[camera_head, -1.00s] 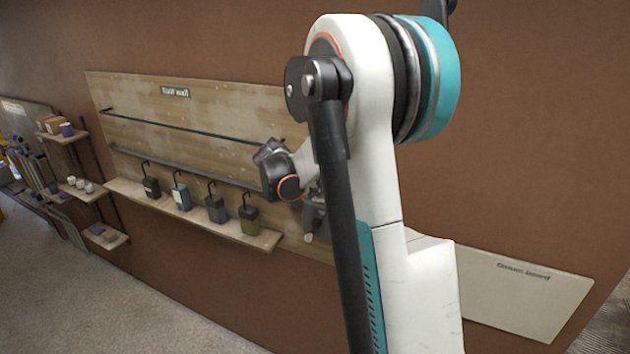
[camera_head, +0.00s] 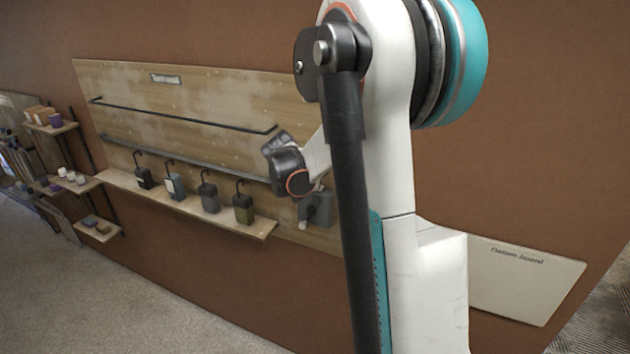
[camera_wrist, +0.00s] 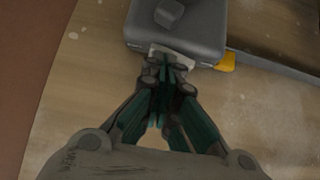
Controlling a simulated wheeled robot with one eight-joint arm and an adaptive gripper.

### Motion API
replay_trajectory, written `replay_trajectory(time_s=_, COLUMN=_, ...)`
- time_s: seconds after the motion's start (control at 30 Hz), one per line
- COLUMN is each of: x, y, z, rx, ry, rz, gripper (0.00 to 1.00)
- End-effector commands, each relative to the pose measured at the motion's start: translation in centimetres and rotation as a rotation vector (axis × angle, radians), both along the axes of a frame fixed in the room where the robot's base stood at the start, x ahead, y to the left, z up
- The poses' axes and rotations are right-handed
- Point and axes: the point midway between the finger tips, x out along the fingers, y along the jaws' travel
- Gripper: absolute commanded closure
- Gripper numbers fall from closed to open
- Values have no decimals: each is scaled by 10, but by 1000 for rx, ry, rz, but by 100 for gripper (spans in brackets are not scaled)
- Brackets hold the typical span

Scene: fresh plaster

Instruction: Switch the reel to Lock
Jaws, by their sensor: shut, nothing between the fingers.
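A dark grey box with rounded corners, which looks like the reel (camera_wrist: 178,30), is fixed to the wooden board at the top of the wrist view. A raised block (camera_wrist: 169,13) shows on its face, a pale tab at its lower edge, and a yellow piece (camera_wrist: 227,61) beside its lower right corner. In the head view the grey reel (camera_head: 318,207) is low on the board, partly behind my arm. My gripper (camera_wrist: 163,62) is shut and empty, its fingertips at the pale tab; contact is unclear. No Lock marking is readable.
A wooden ledge (camera_head: 262,228) with several dark hooked containers (camera_head: 243,207) runs left of the reel. Black rails (camera_head: 190,118) cross the board (camera_head: 215,85) above. A pale lettered board (camera_head: 525,285) is at right, small shelves (camera_head: 97,228) at far left. The floor is open.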

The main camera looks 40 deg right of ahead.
Motion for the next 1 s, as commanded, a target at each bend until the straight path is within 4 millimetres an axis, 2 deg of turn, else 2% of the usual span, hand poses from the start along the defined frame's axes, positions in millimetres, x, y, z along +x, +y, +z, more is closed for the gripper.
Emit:
replay_trajectory(time_s=0.4, x=14, y=5, z=1, rx=-1, ry=0, rz=-1, gripper=100)
replay_trajectory(time_s=0.77, x=14, y=5, z=3, rx=0, ry=1, rz=-1, gripper=100)
replay_trajectory(time_s=0.87, x=15, y=4, z=11, rx=-1, ry=1, rz=0, gripper=100)
replay_trajectory(time_s=1.0, x=16, y=-1, z=35, rx=0, ry=1, rz=2, gripper=100)
